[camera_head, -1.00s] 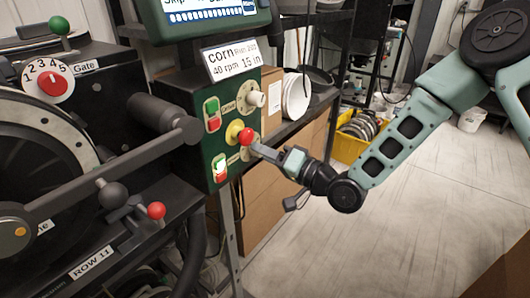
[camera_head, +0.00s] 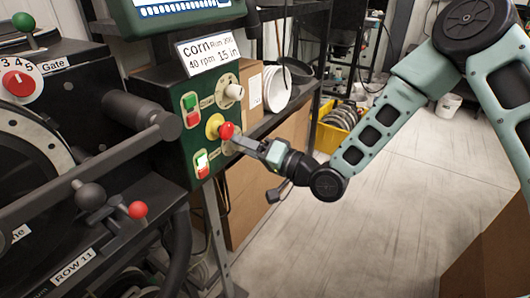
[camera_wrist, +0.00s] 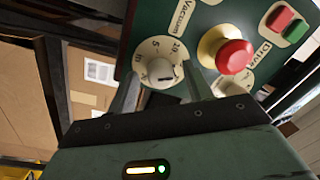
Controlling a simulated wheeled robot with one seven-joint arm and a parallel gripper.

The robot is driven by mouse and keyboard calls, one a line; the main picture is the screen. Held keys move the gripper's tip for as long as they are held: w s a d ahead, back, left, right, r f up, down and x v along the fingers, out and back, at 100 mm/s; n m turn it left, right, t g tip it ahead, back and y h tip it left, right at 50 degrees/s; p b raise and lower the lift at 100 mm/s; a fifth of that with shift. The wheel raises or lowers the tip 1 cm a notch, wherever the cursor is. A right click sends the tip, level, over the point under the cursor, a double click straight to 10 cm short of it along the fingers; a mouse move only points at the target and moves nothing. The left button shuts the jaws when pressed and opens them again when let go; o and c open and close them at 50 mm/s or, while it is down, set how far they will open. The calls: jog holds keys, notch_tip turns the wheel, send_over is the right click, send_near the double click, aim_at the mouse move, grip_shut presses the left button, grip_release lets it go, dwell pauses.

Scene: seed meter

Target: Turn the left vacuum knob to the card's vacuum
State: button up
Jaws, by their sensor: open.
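The vacuum knob (camera_wrist: 160,70) shows in the wrist view as a cream knob on a round pale dial marked with 5, 10 and "in", beside a "Vacuum" label. A small dark mark shows on the knob's lower part. My gripper (camera_wrist: 163,88) is open, with one finger on each side of the knob in the picture. I cannot tell whether the fingers touch it. In the head view my gripper (camera_head: 239,141) is at the panel's lower dial and mostly hides it. The card (camera_head: 208,51) reads corn, 40 rpm, 15 in.
A red mushroom button on a yellow base (camera_head: 217,128) sits close beside my gripper. The drive knob (camera_head: 233,91) is above it, and green and red push buttons (camera_head: 190,109) are to the left. Shelving and cardboard boxes stand behind. Open floor lies to the right.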

jog(key=shift+d, duration=0.1)
jog(key=v, duration=1.7)
jog(key=shift+s, duration=0.2)
jog(key=shift+d+f, duration=0.1)
